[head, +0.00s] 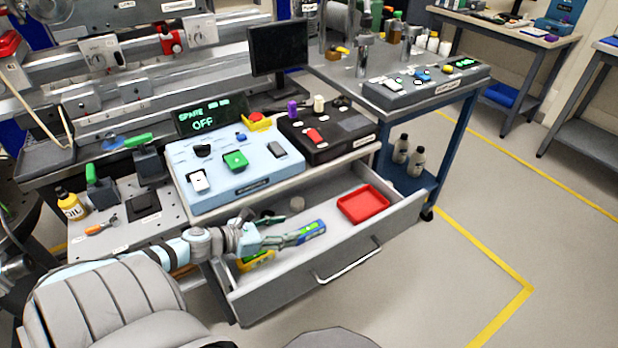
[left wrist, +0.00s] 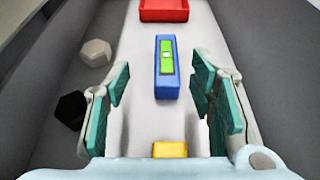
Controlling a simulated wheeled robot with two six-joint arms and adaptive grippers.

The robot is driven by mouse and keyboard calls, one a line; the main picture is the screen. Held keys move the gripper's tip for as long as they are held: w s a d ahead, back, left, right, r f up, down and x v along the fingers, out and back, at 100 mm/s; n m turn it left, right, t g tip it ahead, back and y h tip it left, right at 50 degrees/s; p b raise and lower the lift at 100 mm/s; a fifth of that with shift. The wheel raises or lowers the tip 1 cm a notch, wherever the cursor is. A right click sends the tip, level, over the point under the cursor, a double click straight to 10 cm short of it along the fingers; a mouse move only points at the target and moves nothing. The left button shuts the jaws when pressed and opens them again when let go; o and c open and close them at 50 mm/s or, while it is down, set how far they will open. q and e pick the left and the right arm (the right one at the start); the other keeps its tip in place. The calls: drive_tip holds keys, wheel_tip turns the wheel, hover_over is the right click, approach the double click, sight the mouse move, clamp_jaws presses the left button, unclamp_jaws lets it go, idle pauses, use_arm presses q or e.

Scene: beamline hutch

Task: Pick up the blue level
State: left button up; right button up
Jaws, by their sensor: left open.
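The blue level (head: 311,232) lies in the open drawer. It is a blue block with a green middle. In the left wrist view the blue level (left wrist: 166,68) lies lengthwise, ahead of and between my fingers. My left gripper (head: 285,238) reaches into the drawer from the left, just short of the level in the head view. In the left wrist view my left gripper (left wrist: 160,95) is open, its teal-padded fingers standing apart with nothing between their pads that I can see. My right gripper is not in view.
The open drawer (head: 342,271) also holds a red tray (head: 366,204) beyond the level, a yellow block (head: 257,261) near my wrist, and a white nut-like piece (left wrist: 96,52) and a black one (left wrist: 71,109) on the left. The control panel (head: 236,170) stands above the drawer's back.

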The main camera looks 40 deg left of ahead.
sight(318, 224)
use_arm(q)
drive_tip(key=x, duration=0.5)
drive_tip(key=shift+w+r, duration=0.1)
drive_tip(key=shift+w, duration=0.1)
drive_tip(key=x, duration=0.3)
drive_tip(key=d+x, duration=0.1)
drive_tip(key=x, duration=0.1)
drive_tip(key=shift+w, duration=0.2)
drive_tip(key=shift+s, duration=0.1)
clamp_jaws()
